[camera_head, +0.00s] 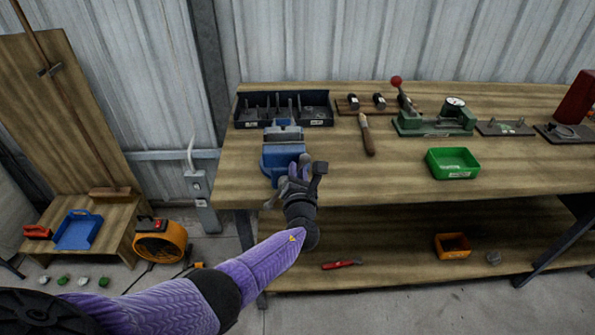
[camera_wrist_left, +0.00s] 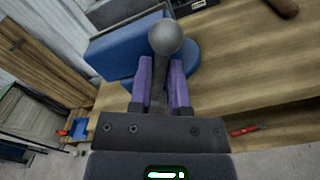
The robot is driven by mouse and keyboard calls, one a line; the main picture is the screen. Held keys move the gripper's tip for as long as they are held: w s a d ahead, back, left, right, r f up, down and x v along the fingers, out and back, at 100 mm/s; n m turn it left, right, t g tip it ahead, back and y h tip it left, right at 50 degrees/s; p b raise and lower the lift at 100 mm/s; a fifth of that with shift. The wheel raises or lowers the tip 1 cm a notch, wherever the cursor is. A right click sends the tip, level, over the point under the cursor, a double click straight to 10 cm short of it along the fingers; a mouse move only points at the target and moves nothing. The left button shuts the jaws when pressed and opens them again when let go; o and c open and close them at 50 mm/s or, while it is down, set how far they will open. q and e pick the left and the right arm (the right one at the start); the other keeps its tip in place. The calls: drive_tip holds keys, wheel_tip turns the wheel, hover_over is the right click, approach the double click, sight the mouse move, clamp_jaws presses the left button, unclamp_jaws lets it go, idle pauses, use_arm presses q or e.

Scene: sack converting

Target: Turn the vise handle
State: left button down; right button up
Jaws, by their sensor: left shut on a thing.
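A blue vise (camera_head: 283,152) is mounted near the left front corner of the wooden workbench. It also shows in the left wrist view (camera_wrist_left: 115,50), behind the handle. My left gripper (camera_head: 297,170) is at the front of the vise, its arm reaching in from the lower left. In the left wrist view, the two purple fingers of the left gripper (camera_wrist_left: 160,88) are shut on the vise handle, a grey bar with a round ball end (camera_wrist_left: 166,37). The ball stands between and beyond the fingers and hides part of the bar. My right gripper is not in view.
On the workbench (camera_head: 400,183) are a black divided tray (camera_head: 310,122), a wooden-handled tool (camera_head: 366,135), a green press (camera_head: 430,122) and a green bin (camera_head: 453,163). The lower shelf holds an orange bin (camera_head: 452,246) and a red-handled tool (camera_head: 342,264).

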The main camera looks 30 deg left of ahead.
use_arm(q)
drive_tip(key=shift+s+f, duration=0.1)
drive_tip(key=shift+f, duration=0.2)
drive_tip(key=c, duration=0.6)
unclamp_jaws()
drive_tip(key=shift+r, duration=0.2)
drive_tip(key=p+v, duration=0.4)
drive_tip(key=v, duration=0.6)
drive_tip(key=shift+f, duration=0.1)
